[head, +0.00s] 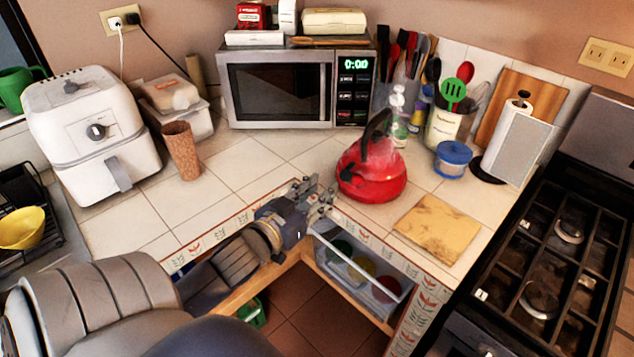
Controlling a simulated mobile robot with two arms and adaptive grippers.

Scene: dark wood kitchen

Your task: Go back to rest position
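My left arm reaches in from the lower left over the counter's front edge. Its gripper (322,196) is beside the left side of the red kettle (371,180); its fingers look spread with nothing between them. Whether a fingertip touches the kettle is hard to tell. The kettle stands upright on the tiled counter (245,175), its dark handle on top. My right gripper is not in view.
A white air fryer (90,130), a brown cup (181,150) and a microwave (290,88) stand left and behind. A tan board (437,228), blue-lidded tub (453,160) and stove (555,250) are right. An open shelf with a clear bin (360,275) lies below the counter edge.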

